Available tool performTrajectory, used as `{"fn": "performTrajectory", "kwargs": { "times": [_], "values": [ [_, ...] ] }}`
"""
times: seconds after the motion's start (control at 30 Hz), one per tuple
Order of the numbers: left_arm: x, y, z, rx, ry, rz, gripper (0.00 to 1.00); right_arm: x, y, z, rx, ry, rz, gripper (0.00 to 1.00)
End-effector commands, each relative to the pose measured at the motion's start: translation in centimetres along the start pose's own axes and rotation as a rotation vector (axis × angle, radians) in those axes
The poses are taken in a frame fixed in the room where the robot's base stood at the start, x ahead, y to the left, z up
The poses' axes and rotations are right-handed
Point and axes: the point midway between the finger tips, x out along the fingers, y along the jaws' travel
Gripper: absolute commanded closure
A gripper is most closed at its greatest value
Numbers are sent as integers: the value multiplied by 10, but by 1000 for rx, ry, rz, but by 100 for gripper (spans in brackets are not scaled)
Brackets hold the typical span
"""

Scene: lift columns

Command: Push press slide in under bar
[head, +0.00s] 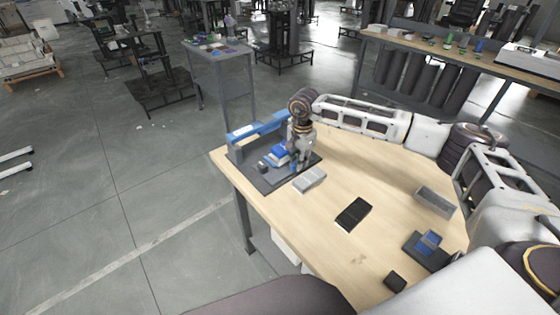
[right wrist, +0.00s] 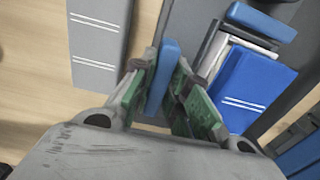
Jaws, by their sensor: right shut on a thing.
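The press stands at the table's far left corner: a dark base plate (head: 268,183) with a blue bar (head: 262,126) raised along its far side. A blue block (head: 278,152), taken as the press slide, lies on the base near the bar; in the right wrist view the blue block (right wrist: 240,85) has two white lines. My right gripper (head: 297,163) is at the base's right side. In the right wrist view its green fingers (right wrist: 160,92) are shut on a narrow blue piece (right wrist: 160,75). Whether this piece joins the slide is unclear. My left gripper is not in view.
A grey block (head: 310,179) lies just beside the base. A black block (head: 353,214), a grey tray (head: 435,201), a dark holder with a blue piece (head: 420,252) and a small black block (head: 394,281) lie nearer on the wooden table (head: 300,225).

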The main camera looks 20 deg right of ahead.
Motion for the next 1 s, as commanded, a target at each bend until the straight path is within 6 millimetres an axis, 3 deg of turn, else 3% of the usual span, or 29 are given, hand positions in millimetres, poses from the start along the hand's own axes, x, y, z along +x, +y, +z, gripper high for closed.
{"fn": "performTrajectory", "kwargs": {
  "times": [0.03, 0.3, 0.47, 1.0],
  "values": [
    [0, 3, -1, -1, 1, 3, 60, 8, 5, 1, -2, -1, 17, 100],
    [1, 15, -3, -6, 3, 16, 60, 8, 5, 1, -2, -2, 18, 100],
    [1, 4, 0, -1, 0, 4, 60, 8, 4, 1, -2, -2, 18, 100],
    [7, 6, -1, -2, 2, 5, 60, 10, -13, 1, -2, -1, 17, 100]
  ]
}}
